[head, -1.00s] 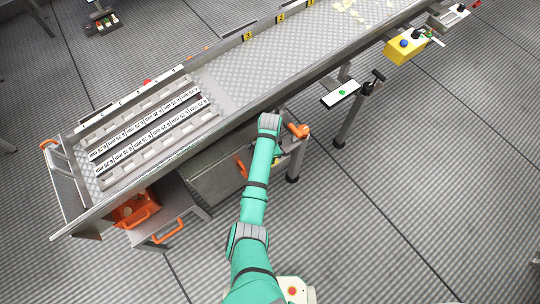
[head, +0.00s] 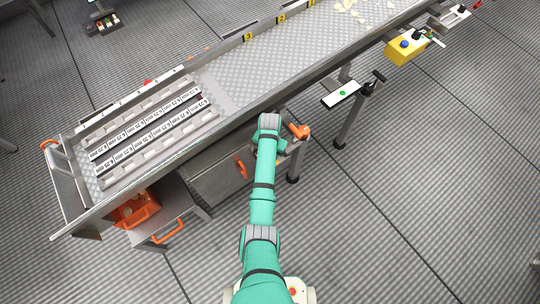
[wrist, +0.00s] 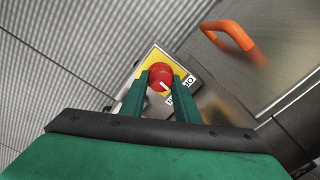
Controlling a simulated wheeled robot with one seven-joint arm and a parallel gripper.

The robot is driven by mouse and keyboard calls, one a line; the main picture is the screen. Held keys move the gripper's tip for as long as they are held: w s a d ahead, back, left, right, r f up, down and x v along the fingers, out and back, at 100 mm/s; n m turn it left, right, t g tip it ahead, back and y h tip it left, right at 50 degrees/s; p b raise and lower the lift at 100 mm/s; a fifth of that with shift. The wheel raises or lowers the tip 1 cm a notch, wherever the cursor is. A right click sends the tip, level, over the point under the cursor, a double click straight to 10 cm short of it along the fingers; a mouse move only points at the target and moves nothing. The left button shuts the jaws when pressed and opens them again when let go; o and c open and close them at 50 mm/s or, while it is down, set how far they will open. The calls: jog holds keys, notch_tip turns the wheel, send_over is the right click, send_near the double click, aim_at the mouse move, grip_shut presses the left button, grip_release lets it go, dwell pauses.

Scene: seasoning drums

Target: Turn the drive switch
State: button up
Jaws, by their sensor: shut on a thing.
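In the wrist view, a round red switch knob (wrist: 161,76) with a white mark sits on a yellow plate (wrist: 153,58) with a white lettered label (wrist: 182,101). The green fingers of my gripper (wrist: 161,88) stand on either side of the knob and are shut on it. In the head view, my gripper and the switch are hidden behind my arm, below the near edge of the conveyor (head: 262,105).
An orange handle (wrist: 230,35) on a metal panel is close to the right of the switch in the wrist view. The cabinet (head: 215,178) stands under the conveyor, left of my arm. An orange part (head: 299,131) is just right of my wrist. Open floor lies at right.

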jog(key=shift+n, duration=0.5)
jog(key=o, duration=1)
jog(key=shift+o, duration=0.2)
notch_tip(320, 180, up, 11)
jog(key=shift+f, duration=0.2)
